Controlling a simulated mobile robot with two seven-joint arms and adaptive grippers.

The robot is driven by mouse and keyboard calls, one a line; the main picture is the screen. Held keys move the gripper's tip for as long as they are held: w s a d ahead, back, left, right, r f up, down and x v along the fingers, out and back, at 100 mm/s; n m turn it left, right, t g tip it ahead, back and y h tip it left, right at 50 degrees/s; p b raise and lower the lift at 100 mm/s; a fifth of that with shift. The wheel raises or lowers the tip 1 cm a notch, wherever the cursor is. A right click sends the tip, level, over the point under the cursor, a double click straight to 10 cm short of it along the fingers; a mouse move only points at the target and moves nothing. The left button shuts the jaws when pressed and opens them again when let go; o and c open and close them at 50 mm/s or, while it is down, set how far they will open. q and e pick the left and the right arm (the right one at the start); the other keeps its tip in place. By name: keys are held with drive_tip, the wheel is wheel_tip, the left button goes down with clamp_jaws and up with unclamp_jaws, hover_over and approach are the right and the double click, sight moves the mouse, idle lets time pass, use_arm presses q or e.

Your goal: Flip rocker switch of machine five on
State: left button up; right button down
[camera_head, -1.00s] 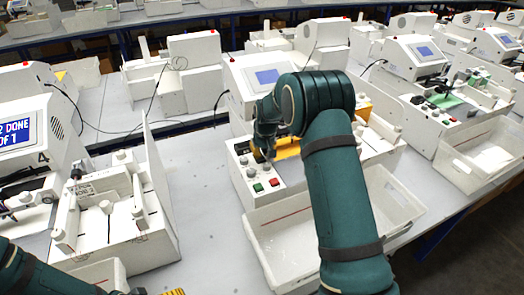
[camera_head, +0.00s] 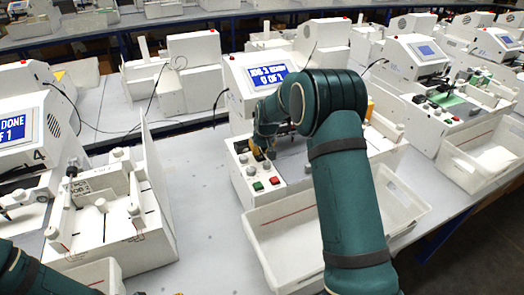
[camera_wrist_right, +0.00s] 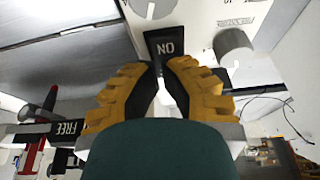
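The middle machine (camera_head: 240,85) has a lit blue screen (camera_head: 268,75) reading "JOB 3 READY" and "0 OF 1". Its front panel carries knobs, a green button (camera_head: 258,186) and a red button (camera_head: 275,180). In the right wrist view, its black rocker switch (camera_wrist_right: 165,46) shows the word ON, upside down, right beyond my fingertips. My right gripper (camera_wrist_right: 162,66) has its yellow fingertips together at the switch's near edge, with nothing between them; contact is unclear. It also shows over the panel in the head view (camera_head: 258,153). Only a sliver of my left gripper (camera_head: 177,293) shows at the bottom edge.
A white bin (camera_head: 285,240) sits in front of the middle machine. Another machine (camera_head: 412,60) stands at right. Bare grey table (camera_head: 205,215) lies between the left and middle machines.

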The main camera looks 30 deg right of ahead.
sight(262, 153)
idle(0.3)
use_arm(q)
wheel_tip(262, 153, up, 3)
drive_tip(key=p, duration=0.2)
drive_tip(key=shift+a+p, duration=0.15)
drive_tip(key=shift+p, duration=0.15)
use_arm(e)
drive_tip(key=v, duration=0.2)
drive_tip(key=w+v, duration=0.1)
drive_tip(key=v, duration=0.1)
drive_tip(key=shift+r, duration=0.25)
use_arm(q)
drive_tip(key=shift+s+f, duration=0.15)
drive_tip(key=shift+f, duration=0.05)
use_arm(e)
drive_tip(key=s+v, duration=0.2)
drive_tip(key=v, duration=0.7)
drive_tip(key=shift+s, duration=0.25)
drive_tip(key=shift+a+f, duration=0.1)
drive_tip(key=shift+f, duration=0.05)
